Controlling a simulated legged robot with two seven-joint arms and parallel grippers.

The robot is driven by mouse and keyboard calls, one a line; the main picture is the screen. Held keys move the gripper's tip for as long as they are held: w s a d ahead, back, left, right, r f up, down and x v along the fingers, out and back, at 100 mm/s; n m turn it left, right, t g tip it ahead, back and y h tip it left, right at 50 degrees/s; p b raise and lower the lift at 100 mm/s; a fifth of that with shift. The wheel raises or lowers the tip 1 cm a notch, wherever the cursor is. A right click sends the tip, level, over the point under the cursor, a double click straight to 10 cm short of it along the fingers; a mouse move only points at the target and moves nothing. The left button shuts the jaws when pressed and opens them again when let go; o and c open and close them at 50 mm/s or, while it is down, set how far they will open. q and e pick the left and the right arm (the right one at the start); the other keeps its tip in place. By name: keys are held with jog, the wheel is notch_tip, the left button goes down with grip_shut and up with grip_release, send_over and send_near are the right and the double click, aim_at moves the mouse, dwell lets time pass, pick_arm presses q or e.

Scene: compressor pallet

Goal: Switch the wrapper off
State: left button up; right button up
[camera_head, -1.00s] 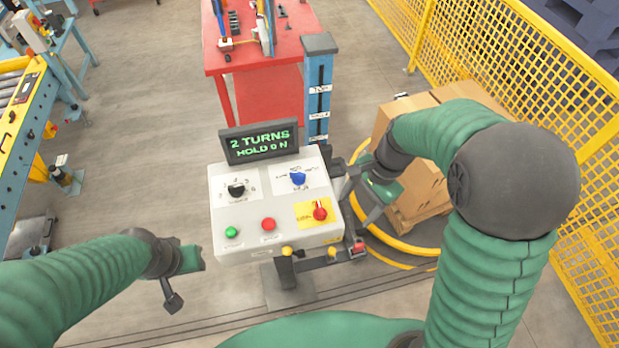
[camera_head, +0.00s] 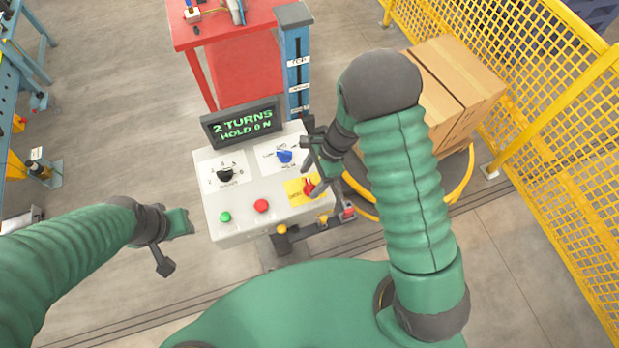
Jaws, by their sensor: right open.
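The grey control box (camera_head: 238,193) stands in the middle of the view. Its red rotary switch (camera_head: 308,187) sits on a yellow plate (camera_head: 294,195) at the right of the panel. My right gripper (camera_head: 314,168) is open at the box's right edge, just above the red switch. Its fingers are close to the switch; whether they touch it I cannot tell. The display (camera_head: 241,123) behind the panel reads "2 TURNS" and "HOLD 0 N". My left gripper (camera_head: 175,242) is open and empty, left of the box and apart from it.
The panel also carries a black knob (camera_head: 225,174), a blue knob (camera_head: 285,156), a green button (camera_head: 225,217) and a red button (camera_head: 261,206). Cartons (camera_head: 460,85) stand at the right by a yellow mesh fence (camera_head: 530,110). A red table (camera_head: 240,70) is behind.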

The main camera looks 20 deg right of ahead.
jog(key=shift+s+a+f, duration=0.15)
jog(key=shift+s+f, duration=0.1)
jog(key=shift+f, duration=0.05)
jog(key=shift+s+f, duration=0.1)
jog(key=shift+s, duration=0.25)
jog(key=shift+w+d+f, duration=0.1)
jog(key=shift+w+d, duration=0.05)
jog(key=shift+d, duration=0.1)
jog(key=shift+c, duration=0.5)
jog(key=shift+w, duration=0.2)
jog(key=c, duration=0.5)
jog(key=shift+a, duration=0.15)
jog(key=c, duration=0.8)
